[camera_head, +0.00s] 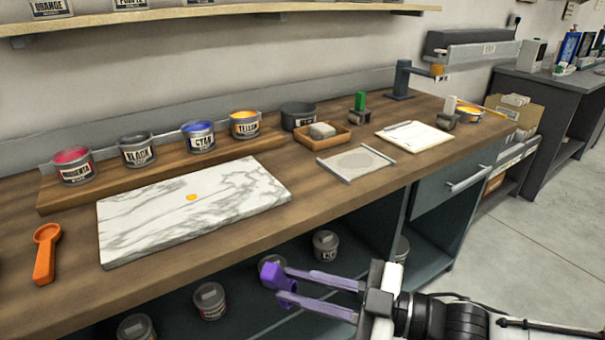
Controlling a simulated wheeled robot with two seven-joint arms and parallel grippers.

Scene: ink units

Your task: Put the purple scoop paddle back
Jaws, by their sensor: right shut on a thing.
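The purple scoop paddle (272,275) is held at the tips of my right gripper (286,286), in front of the bench and below the height of its top. The gripper is shut on it, and its two long fingers reach in from the lower right. Part of the paddle is hidden between the fingertips. An orange scoop (45,253) lies on the left end of the bench top (75,285). My left gripper is not in view.
A marble slab (150,230) with a small yellow-orange dab (191,197) lies on the bench. Behind it, a wooden riser (100,191) holds several ink tins. A wooden tray (335,138) and a grey plate (355,163) lie to the right. Cans stand on the shelf below.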

